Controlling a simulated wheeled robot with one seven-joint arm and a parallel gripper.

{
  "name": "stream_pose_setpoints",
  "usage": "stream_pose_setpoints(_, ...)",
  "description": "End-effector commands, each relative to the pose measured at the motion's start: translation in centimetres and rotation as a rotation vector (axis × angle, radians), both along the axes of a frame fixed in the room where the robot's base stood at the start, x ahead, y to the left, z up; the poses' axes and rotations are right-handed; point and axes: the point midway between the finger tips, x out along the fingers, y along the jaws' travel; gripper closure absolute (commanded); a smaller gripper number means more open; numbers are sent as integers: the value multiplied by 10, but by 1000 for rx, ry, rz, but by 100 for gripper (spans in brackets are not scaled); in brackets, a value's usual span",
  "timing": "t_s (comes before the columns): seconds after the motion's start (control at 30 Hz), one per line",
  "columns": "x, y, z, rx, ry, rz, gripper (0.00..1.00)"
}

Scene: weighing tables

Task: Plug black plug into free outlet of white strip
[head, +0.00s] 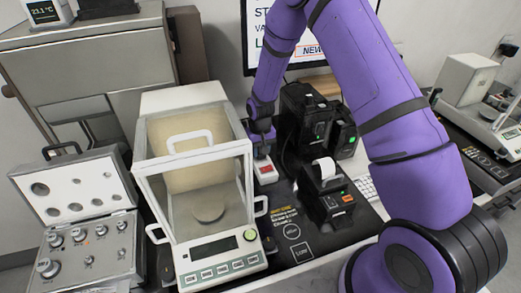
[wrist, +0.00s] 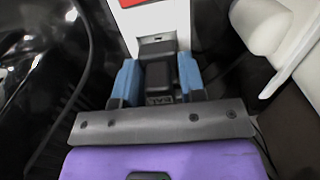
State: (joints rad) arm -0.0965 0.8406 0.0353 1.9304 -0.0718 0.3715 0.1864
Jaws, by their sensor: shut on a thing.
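The white strip (wrist: 152,24) runs up from the blue fingers in the wrist view, with a red switch (wrist: 134,3) at the top edge. Its end with the red part also shows in the head view (head: 265,171), below my wrist. My gripper (wrist: 159,80) is shut on the black plug (wrist: 158,78), which sits between the blue fingers at the near part of the strip. Whether the plug's pins are in an outlet is hidden. In the head view my gripper is too small and covered to make out clearly.
A glass-sided balance (head: 208,250) stands left of the strip. Black devices (head: 304,115) and a small printer (head: 328,190) stand close on the right. An open weight case (head: 90,245) is at far left. In the wrist view a glossy black surface (wrist: 45,60) lies left.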

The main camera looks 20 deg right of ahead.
Motion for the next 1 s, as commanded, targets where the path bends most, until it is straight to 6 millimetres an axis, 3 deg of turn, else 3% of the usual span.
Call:
stream_pose_setpoints(0.93, 0, 0, -18, 0, 0, 0, 86)
stream_pose_setpoints(0.97, 0, 0, -18, 0, 0, 0, 58)
stream_pose_setpoints(1.0, 0, 0, -18, 0, 0, 0, 49)
